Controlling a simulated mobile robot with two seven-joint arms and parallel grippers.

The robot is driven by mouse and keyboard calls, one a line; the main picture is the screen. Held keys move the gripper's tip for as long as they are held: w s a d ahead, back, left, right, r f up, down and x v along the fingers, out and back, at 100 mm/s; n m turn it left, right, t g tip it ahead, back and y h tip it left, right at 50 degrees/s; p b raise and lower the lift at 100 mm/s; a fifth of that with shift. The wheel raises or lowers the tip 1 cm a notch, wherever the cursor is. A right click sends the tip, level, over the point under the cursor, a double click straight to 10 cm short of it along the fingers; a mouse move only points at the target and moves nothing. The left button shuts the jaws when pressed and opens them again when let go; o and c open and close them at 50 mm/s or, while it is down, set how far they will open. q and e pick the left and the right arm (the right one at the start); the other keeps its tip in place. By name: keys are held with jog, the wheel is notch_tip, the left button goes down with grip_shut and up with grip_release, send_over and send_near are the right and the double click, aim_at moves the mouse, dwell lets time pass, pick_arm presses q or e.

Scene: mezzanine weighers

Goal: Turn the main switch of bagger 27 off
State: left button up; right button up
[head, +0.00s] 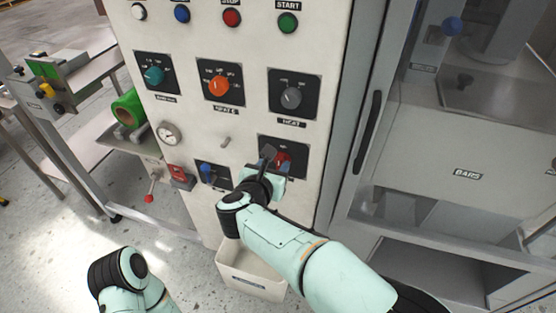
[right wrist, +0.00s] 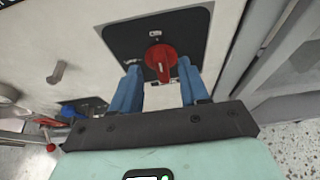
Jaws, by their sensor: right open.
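The main switch is a red rotary knob (right wrist: 160,62) on a black plate (right wrist: 190,28) in the right wrist view. Its handle stands roughly upright there, below a small label that seems to read ON; another mark at its left is too small to read. In the head view the red knob (head: 284,160) is low on the panel's right side, partly hidden by my gripper. My right gripper (right wrist: 160,67) is open, its blue fingers to either side of the knob, with gaps visible on both sides. It also shows in the head view (head: 268,158). My left gripper is out of view.
The white panel (head: 226,140) also carries an orange dial (head: 218,86), a teal dial (head: 153,75), a grey dial (head: 291,97), a blue knob (head: 207,168) and several push buttons. A cabinet door handle (head: 367,132) stands right of the panel. A white bin (head: 240,283) sits below.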

aim_at(279, 160)
jog(key=shift+x, duration=1.9)
grip_shut()
